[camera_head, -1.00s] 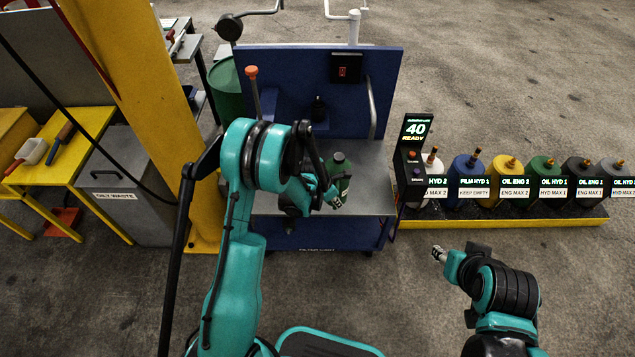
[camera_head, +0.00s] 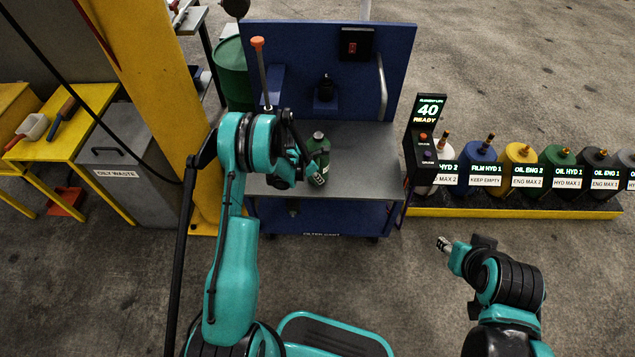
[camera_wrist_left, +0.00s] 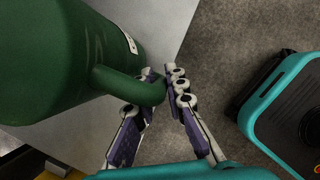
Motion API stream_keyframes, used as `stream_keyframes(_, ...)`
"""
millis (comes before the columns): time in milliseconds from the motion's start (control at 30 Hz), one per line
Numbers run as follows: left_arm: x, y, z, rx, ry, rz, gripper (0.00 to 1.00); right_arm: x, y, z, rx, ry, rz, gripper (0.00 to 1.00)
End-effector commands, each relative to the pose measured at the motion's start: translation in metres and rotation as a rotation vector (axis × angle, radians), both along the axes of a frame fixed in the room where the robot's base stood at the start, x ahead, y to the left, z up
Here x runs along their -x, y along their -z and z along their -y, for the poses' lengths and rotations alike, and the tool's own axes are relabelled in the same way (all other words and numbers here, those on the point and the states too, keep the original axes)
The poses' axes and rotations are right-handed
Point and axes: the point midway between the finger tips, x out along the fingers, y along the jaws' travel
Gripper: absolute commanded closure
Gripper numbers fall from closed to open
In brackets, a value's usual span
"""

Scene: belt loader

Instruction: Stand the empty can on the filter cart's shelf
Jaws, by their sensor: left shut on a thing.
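The green can (camera_head: 319,147) is upright over the grey shelf (camera_head: 365,150) of the blue filter cart, left of the shelf's middle. I cannot tell whether its base touches the shelf. My left gripper (camera_head: 312,178) is at the can's near side, partly covering it. In the left wrist view the can (camera_wrist_left: 60,60) fills the upper left, and my left gripper (camera_wrist_left: 160,88) is shut on its side handle (camera_wrist_left: 130,87). My right gripper (camera_head: 443,245) is low at the right, in front of the cart and away from the can; its jaws are too small to read.
The cart's blue back panel (camera_head: 375,85) rises behind the shelf, with a small black-topped item (camera_head: 326,90) before it. A display post (camera_head: 428,110) reading 40 READY and several labelled oil containers (camera_head: 527,168) stand right. A yellow post (camera_head: 150,90) and oily-waste bin (camera_head: 125,185) stand left.

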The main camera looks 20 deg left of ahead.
Motion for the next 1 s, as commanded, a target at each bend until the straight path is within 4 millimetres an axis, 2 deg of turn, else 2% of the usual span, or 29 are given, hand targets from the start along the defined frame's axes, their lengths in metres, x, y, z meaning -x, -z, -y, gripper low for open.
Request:
stream_keyframes(33,0.0,0.013,0.0,0.0,0.0,0.0,1.0,0.0,0.009,0.0,0.0,0.0,0.0,0.6)
stream_keyframes(100,0.0,0.021,0.0,0.0,0.0,0.0,1.0,0.0,0.013,0.0,0.0,0.0,0.0,0.6)
stream_keyframes(433,0.0,0.021,0.0,0.0,0.0,0.0,1.0,0.0,0.01,0.0,0.0,0.0,0.0,0.6)
stream_keyframes(467,0.0,0.021,0.0,0.0,0.0,0.0,0.82,0.0,0.01,0.0,0.0,0.0,0.0,0.6)
stream_keyframes(500,0.0,0.021,0.0,0.0,0.0,0.0,0.72,0.0,0.01,0.0,0.0,0.0,0.0,0.6)
stream_keyframes(533,0.0,0.021,0.0,0.0,0.0,0.0,0.67,0.0,0.01,0.0,0.0,0.0,0.0,0.6)
stream_keyframes(867,0.0,0.019,0.0,0.0,0.0,0.0,0.67,0.0,0.011,0.0,0.0,0.0,0.0,0.6)
stream_keyframes(1000,0.005,0.002,-0.004,0.0,0.0,0.0,0.67,0.0,0.003,0.0,0.0,0.0,0.0,0.6)
